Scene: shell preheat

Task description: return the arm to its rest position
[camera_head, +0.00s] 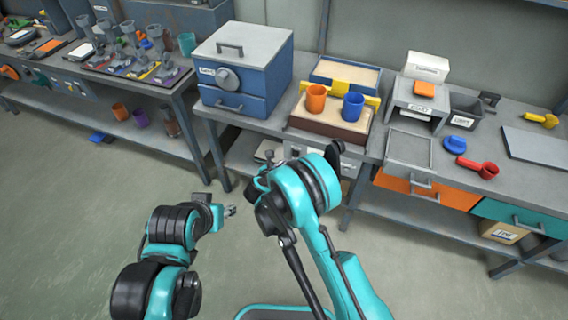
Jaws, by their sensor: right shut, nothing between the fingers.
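My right arm, teal and black, rises from the bottom right of the head view and bends in front of the middle bench. My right gripper (336,152), dark and partly hidden by the arm, is shut and empty near the bench's front edge. My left arm is folded low at the left, over the floor. My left gripper (230,211) points right; its fingers are too small to tell open from shut.
A blue oven-like box (243,75) stands left of the tray. A left bench (170,85) holds several tools. The floor (70,215) at the left is clear.

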